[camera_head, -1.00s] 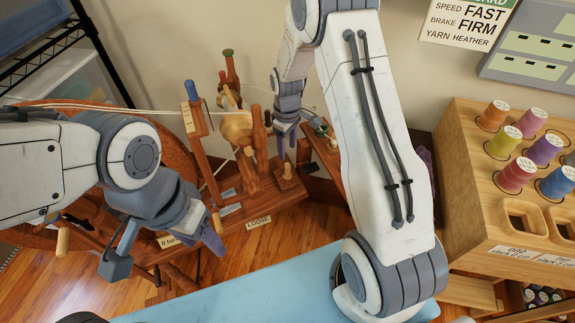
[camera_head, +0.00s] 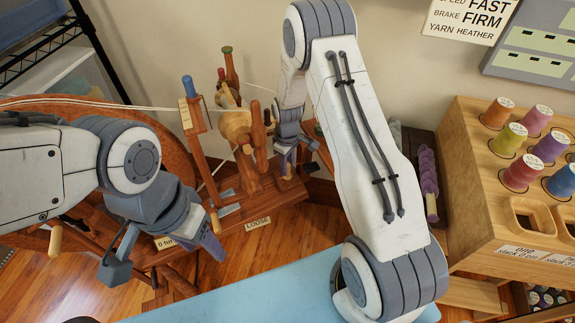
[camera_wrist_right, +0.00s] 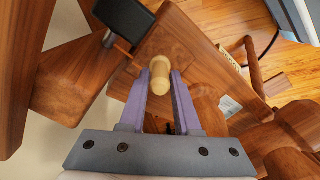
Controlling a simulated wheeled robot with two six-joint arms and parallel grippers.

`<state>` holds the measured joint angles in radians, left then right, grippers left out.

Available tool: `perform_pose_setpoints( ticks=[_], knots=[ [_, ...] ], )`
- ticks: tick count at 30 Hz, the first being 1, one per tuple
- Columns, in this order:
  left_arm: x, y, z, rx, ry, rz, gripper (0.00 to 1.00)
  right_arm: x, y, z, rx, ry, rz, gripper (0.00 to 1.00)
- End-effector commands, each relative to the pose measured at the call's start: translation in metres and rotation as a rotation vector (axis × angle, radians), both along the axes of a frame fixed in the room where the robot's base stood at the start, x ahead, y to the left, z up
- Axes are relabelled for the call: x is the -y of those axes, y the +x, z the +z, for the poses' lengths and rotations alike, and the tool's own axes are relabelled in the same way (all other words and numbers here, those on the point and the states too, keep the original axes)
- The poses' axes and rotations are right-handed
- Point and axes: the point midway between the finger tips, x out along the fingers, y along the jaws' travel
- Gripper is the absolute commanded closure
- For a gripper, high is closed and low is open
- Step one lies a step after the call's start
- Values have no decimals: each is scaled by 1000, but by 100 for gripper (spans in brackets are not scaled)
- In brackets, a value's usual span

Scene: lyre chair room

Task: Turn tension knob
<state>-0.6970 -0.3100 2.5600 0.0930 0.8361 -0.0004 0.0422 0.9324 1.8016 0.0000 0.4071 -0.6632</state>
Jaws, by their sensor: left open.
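The spinning wheel's pale, rounded wooden tension knob (camera_wrist_right: 160,76) stands up from a brown block in the right wrist view. My right gripper (camera_wrist_right: 161,82) has its two purple fingers on either side of the knob, near the tips. I cannot tell whether they press on it. In the head view my right gripper (camera_head: 285,157) is low over the wheel's base, largely covering the knob. A "LOOSE" label (camera_head: 257,223) lies on the front edge of the base.
Wooden posts and a blue-topped peg (camera_head: 189,87) rise left of my right gripper. The large wheel rim (camera_head: 150,115) stands behind my left arm. A wooden spool rack (camera_head: 470,150) with coloured thread stands at right. A purple yarn skein (camera_head: 428,180) lies beside it.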

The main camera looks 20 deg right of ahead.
Motion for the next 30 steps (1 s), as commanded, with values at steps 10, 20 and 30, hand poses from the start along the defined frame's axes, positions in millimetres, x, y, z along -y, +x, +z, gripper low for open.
perform_pose_setpoints(
  ticks=[10, 20, 30],
  knots=[
    [0, 0, 2, 0, 0, 0, 44, 0, 0, 1, -1, 0, -15, 100],
    [0, 0, 14, 0, 0, 0, 44, 0, -1, 3, -2, 0, -179, 100],
    [0, 0, 26, 0, 0, 0, 44, 0, 0, 2, -2, 0, -403, 100]
  ],
)
